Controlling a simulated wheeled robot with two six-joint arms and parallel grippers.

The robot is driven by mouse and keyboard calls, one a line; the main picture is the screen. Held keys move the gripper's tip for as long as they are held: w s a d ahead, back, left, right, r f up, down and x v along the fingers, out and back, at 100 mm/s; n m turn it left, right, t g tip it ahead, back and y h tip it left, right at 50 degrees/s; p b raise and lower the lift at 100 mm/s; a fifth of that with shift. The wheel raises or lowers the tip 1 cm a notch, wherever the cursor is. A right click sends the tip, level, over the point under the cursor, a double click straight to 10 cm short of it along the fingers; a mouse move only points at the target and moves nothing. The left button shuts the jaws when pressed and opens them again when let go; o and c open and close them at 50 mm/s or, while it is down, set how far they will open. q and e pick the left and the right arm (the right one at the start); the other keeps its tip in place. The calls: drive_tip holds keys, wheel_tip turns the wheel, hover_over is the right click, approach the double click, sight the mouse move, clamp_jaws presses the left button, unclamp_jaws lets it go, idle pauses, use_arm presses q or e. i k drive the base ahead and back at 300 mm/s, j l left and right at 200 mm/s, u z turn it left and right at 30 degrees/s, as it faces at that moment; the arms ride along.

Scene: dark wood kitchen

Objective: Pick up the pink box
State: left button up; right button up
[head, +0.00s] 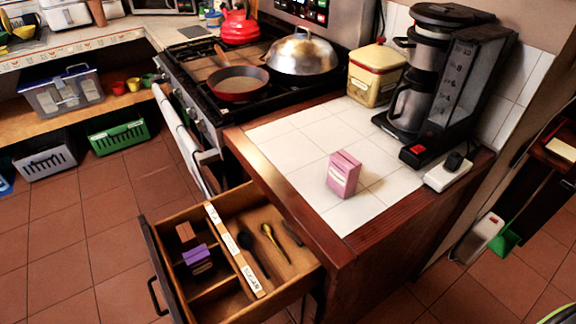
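The pink box (343,174) stands upright on the white tiled counter (300,150), near its front wooden edge. Nothing touches it and its front and top are in plain sight. Neither my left gripper nor my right gripper shows in the head view.
An open drawer (308,274) below the counter holds a purple box (197,258) and several utensils. A coffee machine (440,85), a yellow tin (376,75) and a power strip (447,172) stand behind the box. A stove with a pan (238,84) is at the back left.

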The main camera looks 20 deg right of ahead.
sight(344, 170)
drive_tip(key=l+u, duration=0.3)
drive_tip(key=l, duration=0.25)
drive_tip(key=l+u, duration=0.3)
drive_tip(key=l, duration=0.25)
drive_tip(key=l+u, duration=0.3)
drive_tip(key=l, duration=0.2)
drive_tip(key=k+l+u, duration=0.15)
drive_tip(key=l+u, duration=0.15)
drive_tip(key=l, duration=0.2)
